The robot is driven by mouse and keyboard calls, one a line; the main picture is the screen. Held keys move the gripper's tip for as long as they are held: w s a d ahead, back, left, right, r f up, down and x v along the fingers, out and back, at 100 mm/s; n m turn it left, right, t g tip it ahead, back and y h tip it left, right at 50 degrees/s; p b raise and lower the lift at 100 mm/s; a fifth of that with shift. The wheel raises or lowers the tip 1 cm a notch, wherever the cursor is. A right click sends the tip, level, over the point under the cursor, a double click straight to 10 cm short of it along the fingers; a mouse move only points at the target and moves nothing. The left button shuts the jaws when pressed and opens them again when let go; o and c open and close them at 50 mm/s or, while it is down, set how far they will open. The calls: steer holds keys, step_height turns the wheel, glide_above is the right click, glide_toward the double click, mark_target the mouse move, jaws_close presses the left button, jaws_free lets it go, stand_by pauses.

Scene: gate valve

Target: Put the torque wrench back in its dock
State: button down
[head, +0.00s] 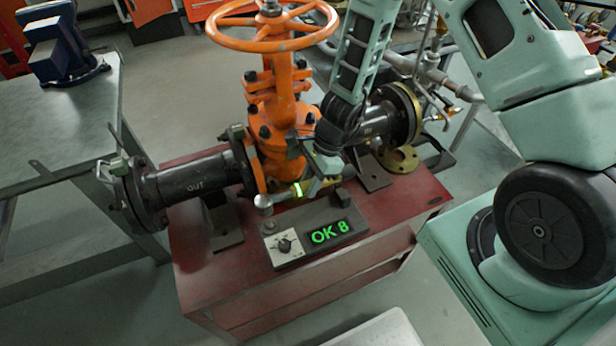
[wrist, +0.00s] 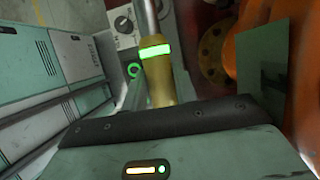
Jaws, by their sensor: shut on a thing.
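The torque wrench has a steel shaft and a yellow handle with a lit green ring (head: 297,190). Its round head (head: 263,204) points left in the head view, in front of the orange valve. My gripper (head: 318,182) is shut on the yellow handle, which also shows in the wrist view (wrist: 158,80). The grey box with a knob and a green "OK 8" display (head: 315,237) looks like the dock. It sits on the red bench just below the wrench in the picture. I cannot tell whether the wrench touches it. My gripper hides the handle's far end.
The orange gate valve (head: 285,125) with its handwheel (head: 270,27) and black flanged pipe (head: 190,183) stands close behind the wrench. The red bench top (head: 210,262) is bare at the front left. A metal table (head: 60,130) with a blue vise (head: 62,45) stands left.

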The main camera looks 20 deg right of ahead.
steer(key=shift+r+p, duration=0.4)
steer(key=shift+p, duration=0.35)
steer(key=shift+f+b, duration=3.5)
steer(key=shift+f, duration=0.45)
steer(key=c, duration=1)
jaws_free()
steer(key=p+v, duration=0.1)
steer(key=v, duration=1.6)
steer(key=shift+w+d+r, duration=0.1)
steer(key=shift+w+r, duration=0.05)
steer(key=shift+r, duration=0.05)
